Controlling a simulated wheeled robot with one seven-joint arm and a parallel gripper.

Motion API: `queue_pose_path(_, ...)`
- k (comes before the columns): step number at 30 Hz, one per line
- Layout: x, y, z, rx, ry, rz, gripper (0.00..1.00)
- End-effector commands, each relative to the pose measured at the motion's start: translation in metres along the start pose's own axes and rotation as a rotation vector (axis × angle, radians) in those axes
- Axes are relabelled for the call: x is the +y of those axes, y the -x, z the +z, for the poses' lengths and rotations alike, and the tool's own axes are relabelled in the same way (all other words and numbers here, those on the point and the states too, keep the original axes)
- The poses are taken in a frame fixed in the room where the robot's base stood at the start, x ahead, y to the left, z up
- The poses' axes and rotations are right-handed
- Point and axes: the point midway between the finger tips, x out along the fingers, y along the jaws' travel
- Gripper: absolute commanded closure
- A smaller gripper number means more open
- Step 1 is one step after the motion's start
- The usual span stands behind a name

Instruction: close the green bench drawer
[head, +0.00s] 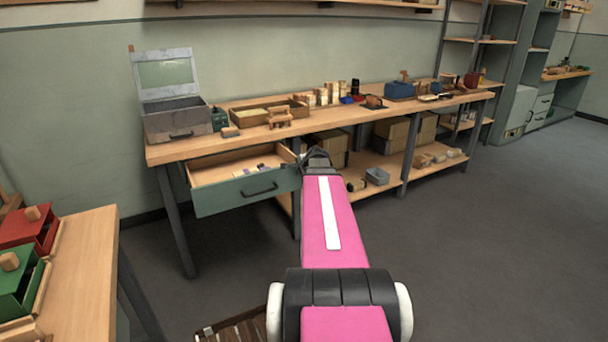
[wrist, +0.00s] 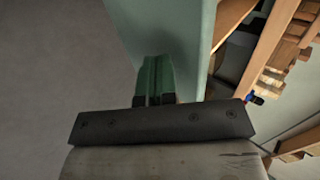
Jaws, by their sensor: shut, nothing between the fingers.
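The green bench drawer (head: 238,192) stands open under the left end of the long workbench. My gripper (head: 316,156) is at the right end of the drawer front, partly hidden by my arm. In the wrist view my shut, empty fingers (wrist: 157,66) point at the green drawer front (wrist: 165,25). They are very close to it; I cannot tell whether they touch. The handle does not show in the wrist view.
The workbench top (head: 190,148) carries a grey open metal box (head: 178,120), a wooden tray and several tools. A lower shelf (head: 390,165) holds cardboard boxes and a small grey bin (head: 377,176). A second table (head: 85,270) stands front left.

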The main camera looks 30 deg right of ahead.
Motion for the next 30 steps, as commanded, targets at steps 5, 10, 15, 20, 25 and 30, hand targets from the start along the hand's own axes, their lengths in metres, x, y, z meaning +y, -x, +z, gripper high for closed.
queue_pose_path(5, -0.001, -0.001, 0.0, 0.0, 0.001, 0.0, 1.0)
queue_pose_path(10, -0.001, -0.001, 0.0, 0.0, 0.0, 0.0, 1.0)
queue_pose_path(15, -0.005, -0.005, 0.0, 0.0, 0.001, 0.0, 1.0)
queue_pose_path(20, -0.018, -0.02, -0.001, -0.001, 0.002, 0.0, 1.0)
queue_pose_path(25, -0.044, -0.048, -0.002, -0.001, 0.002, -0.001, 1.0)
queue_pose_path(30, -0.076, -0.083, -0.002, -0.001, 0.001, -0.001, 1.0)
